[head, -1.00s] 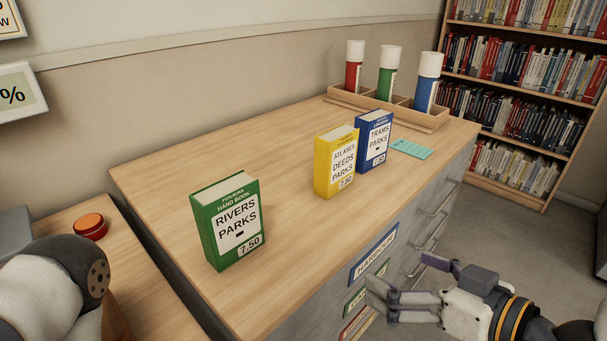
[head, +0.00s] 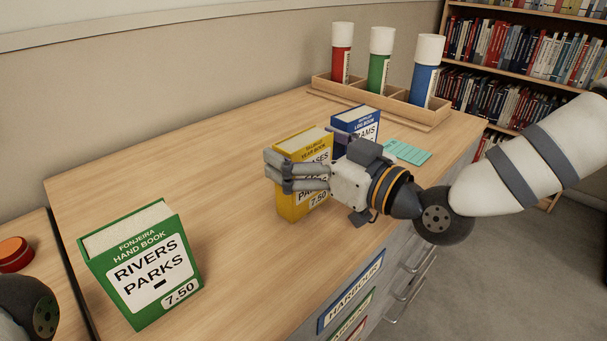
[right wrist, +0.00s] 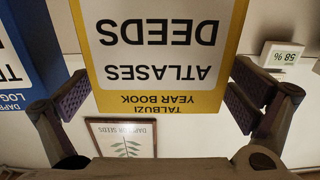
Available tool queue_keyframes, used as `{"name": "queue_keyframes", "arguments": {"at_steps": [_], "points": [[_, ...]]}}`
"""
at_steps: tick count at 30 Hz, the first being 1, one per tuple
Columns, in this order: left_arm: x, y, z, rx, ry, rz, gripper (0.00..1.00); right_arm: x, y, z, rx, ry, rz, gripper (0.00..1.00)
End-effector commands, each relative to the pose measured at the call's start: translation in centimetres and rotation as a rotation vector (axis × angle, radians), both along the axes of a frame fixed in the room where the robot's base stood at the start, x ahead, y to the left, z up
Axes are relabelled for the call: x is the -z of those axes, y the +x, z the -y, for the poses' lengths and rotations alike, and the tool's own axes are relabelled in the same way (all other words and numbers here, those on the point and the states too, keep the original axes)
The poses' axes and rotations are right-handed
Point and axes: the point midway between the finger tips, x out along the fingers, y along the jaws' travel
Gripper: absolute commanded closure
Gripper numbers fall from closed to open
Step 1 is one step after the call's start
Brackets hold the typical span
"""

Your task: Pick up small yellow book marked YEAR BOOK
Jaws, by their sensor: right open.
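The yellow YEAR BOOK (head: 290,206) stands upright on the wooden cabinet top. In the right wrist view its front face (right wrist: 165,72) appears upside down, reading TALBUZI YEAR BOOK, ATLASES DEEDS. My right gripper (head: 302,154) is in front of the book in the head view and hides part of its face. In the right wrist view my right gripper (right wrist: 160,98) is open, with one finger on each side of the book and gaps visible between pads and book. My left gripper is not in view; only part of my left arm shows at the lower left.
A blue book (head: 352,119) stands close behind the yellow one. A green HAND BOOK (head: 145,265) stands at front left. A wooden holder (head: 388,106) with red, green and blue tubes stands at the back. A teal card (head: 407,152) lies at right. The cabinet's left-middle top is clear.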

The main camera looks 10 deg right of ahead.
Motion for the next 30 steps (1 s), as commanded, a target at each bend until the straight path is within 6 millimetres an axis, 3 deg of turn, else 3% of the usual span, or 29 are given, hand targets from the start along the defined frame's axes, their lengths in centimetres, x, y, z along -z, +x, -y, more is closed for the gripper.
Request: {"name": "queue_keyframes", "arguments": {"at_steps": [2,12,22,26,30], "points": [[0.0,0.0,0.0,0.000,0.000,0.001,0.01,0.0,0.0,0.0,0.000,0.000,0.000,0.00],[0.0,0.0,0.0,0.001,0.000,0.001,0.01,0.0,-0.1,0.0,0.000,-0.001,-0.001,0.75],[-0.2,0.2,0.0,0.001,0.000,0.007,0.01,-0.9,0.0,0.1,0.000,0.000,0.004,0.76],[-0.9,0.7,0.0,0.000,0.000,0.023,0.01,-3.7,-0.1,0.0,0.000,0.001,0.010,0.76],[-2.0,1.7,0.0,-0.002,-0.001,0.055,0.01,-7.5,-2.4,-2.0,-0.006,-0.001,0.014,0.76]]}}
